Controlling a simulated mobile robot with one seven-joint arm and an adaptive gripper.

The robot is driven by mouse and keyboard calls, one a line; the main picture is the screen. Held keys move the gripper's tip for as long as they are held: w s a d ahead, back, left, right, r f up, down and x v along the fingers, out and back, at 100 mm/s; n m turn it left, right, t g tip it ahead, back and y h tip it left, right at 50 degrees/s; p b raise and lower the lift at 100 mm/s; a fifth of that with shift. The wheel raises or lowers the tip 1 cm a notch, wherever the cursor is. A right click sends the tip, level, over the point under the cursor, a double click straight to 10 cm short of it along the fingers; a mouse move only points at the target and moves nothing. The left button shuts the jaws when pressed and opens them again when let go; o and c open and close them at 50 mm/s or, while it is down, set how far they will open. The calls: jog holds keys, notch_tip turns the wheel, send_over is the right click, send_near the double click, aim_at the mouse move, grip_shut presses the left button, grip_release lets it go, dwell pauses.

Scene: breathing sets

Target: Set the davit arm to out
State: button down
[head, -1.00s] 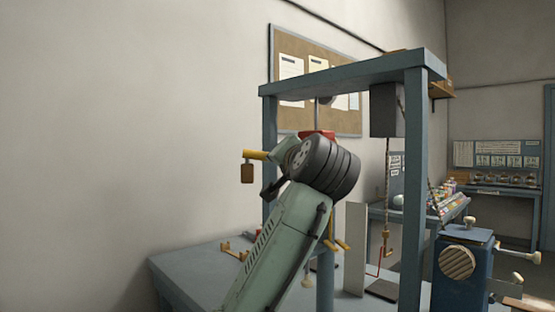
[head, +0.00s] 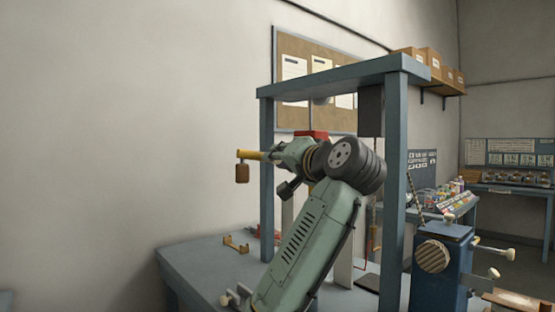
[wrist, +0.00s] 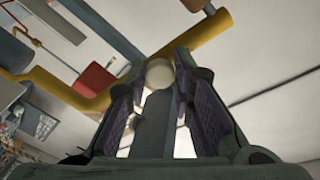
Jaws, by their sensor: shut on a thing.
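The davit arm (head: 250,155) is a yellow bar pointing left out of the blue frame, with a brown weight (head: 242,173) hanging at its left end. In the wrist view the yellow bar (wrist: 207,37) crosses behind my fingertips. A round cream knob (wrist: 160,72) sits between the fingertips, against the bar. My gripper (wrist: 160,82) is shut on this knob. In the head view my gripper (head: 274,155) is at the inner end of the visible bar, and my wrist hides the knob and the bar's pivot. A red block (head: 311,135) shows just above my wrist.
The blue frame's post (head: 394,190) and top beam (head: 345,80) stand around and above my arm. A blue box with knobs (head: 440,262) stands at the right. A small brass bracket (head: 236,244) lies on the blue table (head: 190,262). The left side is open.

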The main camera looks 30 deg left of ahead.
jog(key=shift+d+f, duration=0.1)
dwell(0.5)
jog(key=c, duration=1.4)
grip_release()
jog(key=shift+o, duration=0.2)
jog(key=shift+d, duration=0.1)
jog(key=v, duration=1.2)
jog(key=shift+w, duration=0.15)
